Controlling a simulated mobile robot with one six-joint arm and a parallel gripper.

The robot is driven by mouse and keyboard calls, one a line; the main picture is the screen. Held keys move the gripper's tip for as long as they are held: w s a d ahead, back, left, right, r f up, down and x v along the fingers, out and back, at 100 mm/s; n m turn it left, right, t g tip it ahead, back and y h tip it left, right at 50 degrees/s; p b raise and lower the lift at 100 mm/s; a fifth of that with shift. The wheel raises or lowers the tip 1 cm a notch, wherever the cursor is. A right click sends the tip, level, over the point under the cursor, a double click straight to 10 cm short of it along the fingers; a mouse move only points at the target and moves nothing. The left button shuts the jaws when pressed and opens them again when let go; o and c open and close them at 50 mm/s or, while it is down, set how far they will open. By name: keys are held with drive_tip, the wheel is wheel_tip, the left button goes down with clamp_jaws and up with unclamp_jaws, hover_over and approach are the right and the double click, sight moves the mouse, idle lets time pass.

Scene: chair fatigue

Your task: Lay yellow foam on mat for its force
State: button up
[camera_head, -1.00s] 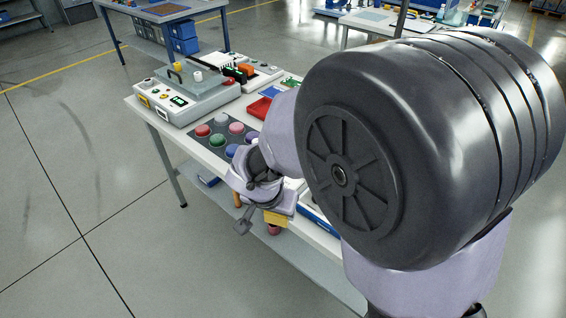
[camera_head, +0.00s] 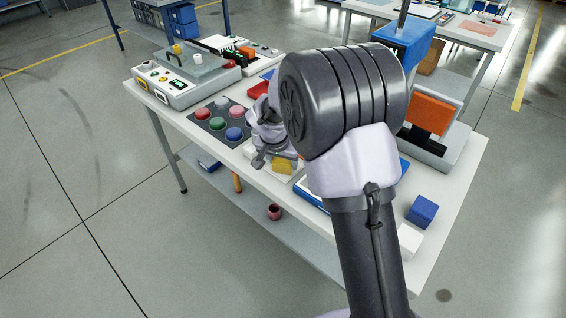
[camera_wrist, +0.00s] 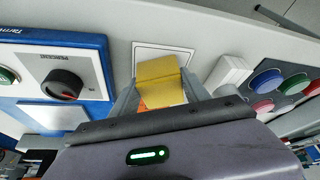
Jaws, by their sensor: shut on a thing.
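The yellow foam (camera_head: 282,167) is a small block held between the fingers of my gripper, near the front edge of the white table (camera_head: 200,140). In the wrist view the foam (camera_wrist: 158,72) sits between the two fingers of my gripper (camera_wrist: 160,88), with an orange patch on its lower part. A pale square with a thin outline (camera_wrist: 145,47), perhaps the mat, lies on the table just beyond the foam. The foam overlaps it in the picture; I cannot tell whether they touch. In the head view my arm hides part of this area.
A blue-framed panel with a dark knob (camera_wrist: 65,84) is left of the gripper in the wrist view; a white block (camera_wrist: 228,74) is at right. A dark board (camera_head: 212,116) holds several coloured discs. A blue cube (camera_head: 422,210) and an orange-faced device (camera_head: 431,114) stand at right.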

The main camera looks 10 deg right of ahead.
drive_tip(key=shift+f, duration=0.1)
drive_tip(key=o, duration=1.5)
drive_tip(key=shift+r, duration=0.45)
drive_tip(key=s+a+r+y+p, duration=0.1)
drive_tip(key=s+r+p, duration=0.1)
drive_tip(key=s+r, duration=0.65)
drive_tip(key=s+r+p, duration=0.2)
drive_tip(key=s+r, duration=0.3)
drive_tip(key=r, duration=0.6)
drive_tip(key=s+a+r+n+t+y, duration=0.1)
drive_tip(key=s, duration=0.8)
drive_tip(key=s+a+r+t+y, duration=0.1)
drive_tip(key=s+r+y, duration=0.1)
drive_tip(key=s, duration=0.8)
drive_tip(key=shift+a+n, duration=0.4)
